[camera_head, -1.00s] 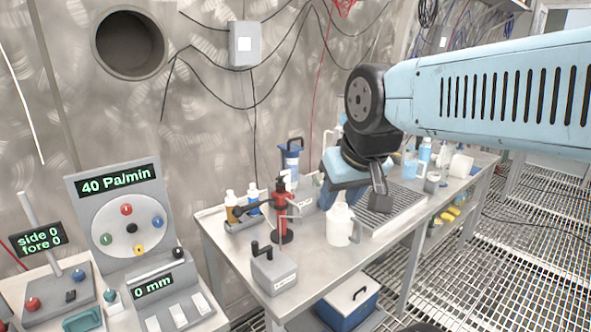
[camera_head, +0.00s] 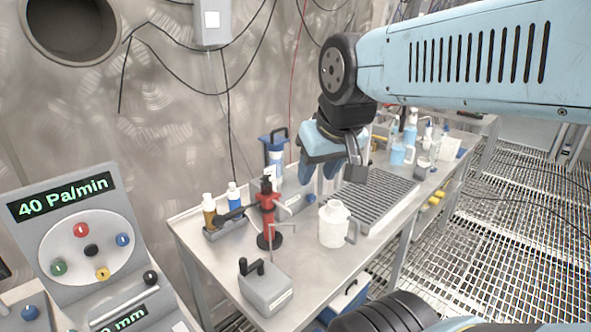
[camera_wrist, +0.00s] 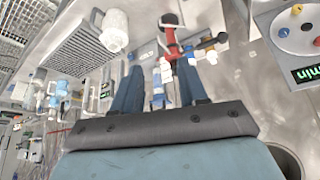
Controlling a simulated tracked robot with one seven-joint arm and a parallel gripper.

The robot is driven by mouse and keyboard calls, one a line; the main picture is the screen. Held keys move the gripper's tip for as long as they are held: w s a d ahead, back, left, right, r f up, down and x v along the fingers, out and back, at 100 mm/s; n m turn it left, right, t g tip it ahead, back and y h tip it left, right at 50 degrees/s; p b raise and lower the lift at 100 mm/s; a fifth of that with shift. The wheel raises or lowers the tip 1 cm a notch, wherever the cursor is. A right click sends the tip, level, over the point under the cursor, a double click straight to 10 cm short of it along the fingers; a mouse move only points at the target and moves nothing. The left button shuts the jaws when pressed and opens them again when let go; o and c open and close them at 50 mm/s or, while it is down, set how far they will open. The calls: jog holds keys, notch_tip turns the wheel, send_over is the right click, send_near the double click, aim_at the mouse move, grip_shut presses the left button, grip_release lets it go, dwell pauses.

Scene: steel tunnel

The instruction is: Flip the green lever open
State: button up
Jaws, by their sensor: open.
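No green lever can be made out in the current views. A round green knob (camera_head: 58,267) sits on the white dial of the control panel (camera_head: 120,212) at the left; I cannot tell whether it is a lever. My gripper (camera_head: 315,172) hangs over the back of the steel bench, pointing down, near the blue-capped canister and the drain grate. In the wrist view its two blue fingers (camera_wrist: 158,88) are spread apart with nothing held between them.
The bench (camera_head: 205,273) holds a red hand pump (camera_head: 267,212) with a black handle, a white jug (camera_head: 333,225), a grey crank box (camera_head: 267,287), small bottles and a grate (camera_head: 378,195). A steel wall stands behind. Grated floor (camera_head: 500,240) lies open at the right.

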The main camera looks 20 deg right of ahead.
jog(key=w+d+f+m, duration=0.1)
jog(key=w+d, duration=0.3)
jog(key=w, duration=0.7)
jog(key=w+d+f, duration=0.2)
jog(key=w+d, duration=0.2)
jog(key=w, duration=0.8)
jog(key=w+d+f+g, duration=0.1)
jog(key=w+d+f, duration=0.5)
jog(key=w, duration=0.3)
jog(key=shift+h, duration=0.3)
jog(key=x, duration=1.3)
jog(key=shift+s+a+f, duration=0.1)
jog(key=shift+f, duration=0.15)
grip_shut()
